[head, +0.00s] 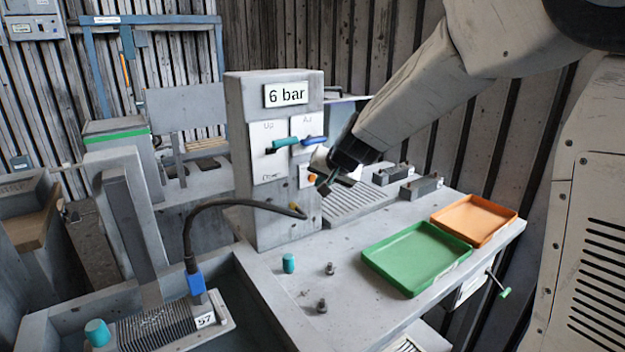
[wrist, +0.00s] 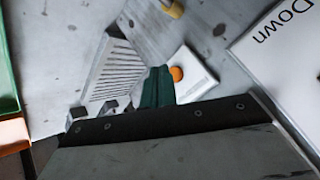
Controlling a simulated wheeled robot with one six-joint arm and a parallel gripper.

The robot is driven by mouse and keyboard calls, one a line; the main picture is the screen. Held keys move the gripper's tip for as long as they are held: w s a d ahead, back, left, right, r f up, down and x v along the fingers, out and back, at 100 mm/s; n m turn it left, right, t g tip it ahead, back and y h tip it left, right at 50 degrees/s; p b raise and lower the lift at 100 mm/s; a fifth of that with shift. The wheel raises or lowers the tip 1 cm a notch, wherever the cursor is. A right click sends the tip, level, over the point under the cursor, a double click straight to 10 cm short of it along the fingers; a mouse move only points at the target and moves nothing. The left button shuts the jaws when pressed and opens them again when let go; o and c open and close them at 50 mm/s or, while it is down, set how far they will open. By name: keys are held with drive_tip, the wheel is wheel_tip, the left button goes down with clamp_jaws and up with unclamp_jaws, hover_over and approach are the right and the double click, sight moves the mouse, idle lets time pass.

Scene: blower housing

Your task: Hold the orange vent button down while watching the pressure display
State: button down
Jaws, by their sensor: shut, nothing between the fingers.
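The orange vent button (head: 313,178) is partly visible on the column's front, just left of my gripper (head: 323,186). In the wrist view the button (wrist: 176,74) sits on a small white plate (wrist: 192,80). The dark green fingertips (wrist: 157,86) of my gripper are shut and empty, close beside the button's left edge. I cannot tell whether they touch it. The display is not in the wrist view.
A teal lever (head: 285,142) and a blue lever (head: 314,140) stick out above the button. A black hose (head: 235,203) curves from the column to a blue connector (head: 196,284). Green (head: 415,255) and orange (head: 474,218) trays lie on the bench at right.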

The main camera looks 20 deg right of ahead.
drive_tip(key=shift+w, duration=0.15)
drive_tip(key=shift+w+a, duration=0.1)
drive_tip(key=shift+w, duration=0.15)
drive_tip(key=shift+w+a, duration=0.15)
drive_tip(key=shift+w, duration=0.2)
idle(0.8)
drive_tip(key=shift+s, duration=0.15)
idle(2.7)
drive_tip(key=shift+s+d, duration=0.25)
drive_tip(key=shift+s, duration=0.35)
drive_tip(key=shift+s, duration=0.1)
drive_tip(key=s, duration=0.1)
drive_tip(key=s+d, duration=0.1)
drive_tip(key=s, duration=0.2)
drive_tip(key=shift+s+d, duration=0.3)
